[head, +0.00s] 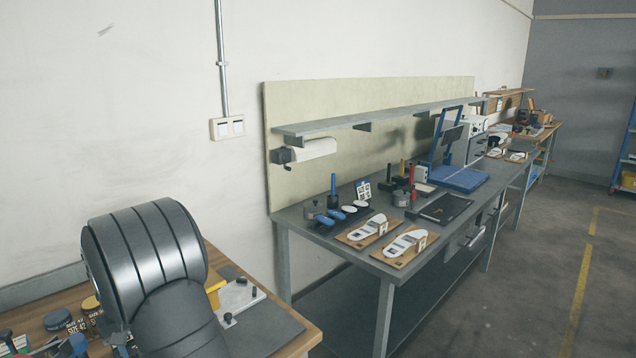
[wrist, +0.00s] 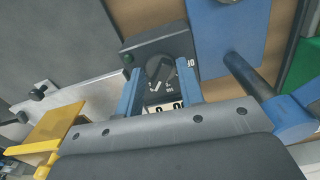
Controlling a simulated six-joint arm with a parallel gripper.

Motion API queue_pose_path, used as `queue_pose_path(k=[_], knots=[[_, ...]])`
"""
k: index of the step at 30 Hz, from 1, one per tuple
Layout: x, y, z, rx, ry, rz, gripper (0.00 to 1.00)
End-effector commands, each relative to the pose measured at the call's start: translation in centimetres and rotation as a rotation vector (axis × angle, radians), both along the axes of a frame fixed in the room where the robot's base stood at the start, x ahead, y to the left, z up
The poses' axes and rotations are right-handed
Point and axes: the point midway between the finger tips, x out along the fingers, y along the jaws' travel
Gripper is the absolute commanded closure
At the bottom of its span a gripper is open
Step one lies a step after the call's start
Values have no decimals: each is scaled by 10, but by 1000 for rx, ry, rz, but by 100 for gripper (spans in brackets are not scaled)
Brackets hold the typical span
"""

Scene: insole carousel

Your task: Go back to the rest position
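My gripper (wrist: 160,72) shows in the wrist view as two blue fingers standing apart. A dark round knob (wrist: 160,69) with white marks, on a small black box (wrist: 135,52), lies between and beyond the fingertips. Narrow gaps show on both sides of the knob, and I see no firm contact. In the head view my dark arm covers the lower left and hides my gripper and the knob.
In the head view a grey workbench (head: 335,238) bears insole boards (head: 405,246), tools and a blue stand (head: 465,180).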

Motion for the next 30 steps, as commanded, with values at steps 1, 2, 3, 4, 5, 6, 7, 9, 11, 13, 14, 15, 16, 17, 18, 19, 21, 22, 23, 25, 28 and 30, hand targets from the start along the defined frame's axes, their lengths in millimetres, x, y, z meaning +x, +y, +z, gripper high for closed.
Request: queue_pose_path(k=[1, 2, 3, 4, 5, 6, 7, 9, 11, 13, 14, 15, 16, 17, 18, 19, 21, 22, 23, 25, 28, 30], knots=[[0, 0, 0, 0, 0, 37, 65], [0, 0, 0, 0, 0, 61, 65], [0, -1, 0, 0, 0, 93, 65], [1, -1, 0, 0, 0, 117, 65], [1, -1, 0, 0, 0, 141, 65], [1, -1, 0, 0, 0, 173, 65], [1, -1, 0, 0, 0, 197, 65], [1, -1, 0, 0, 0, 253, 65], [1, -1, 0, 0, 0, 301, 65], [2, -1, 0, 0, 0, 357, 65], [2, -1, 0, 0, 0, 381, 65], [2, -2, 0, 0, 0, 413, 65], [2, -2, 0, 0, 0, 437, 65], [2, -2, 0, 0, 0, 461, 65], [3, -2, 0, 0, 0, 493, 65], [3, -2, 0, 0, 0, 516, 65], [3, -2, 0, 0, 0, 573, 65], [3, -2, 0, 0, 0, 597, 65], [3, -2, 0, 0, 0, 621, 65], [4, -2, 0, 0, 0, 676, 65], [4, -2, 0, 0, 0, 752, 65], [5, -2, 0, 0, 0, 798, 65]])
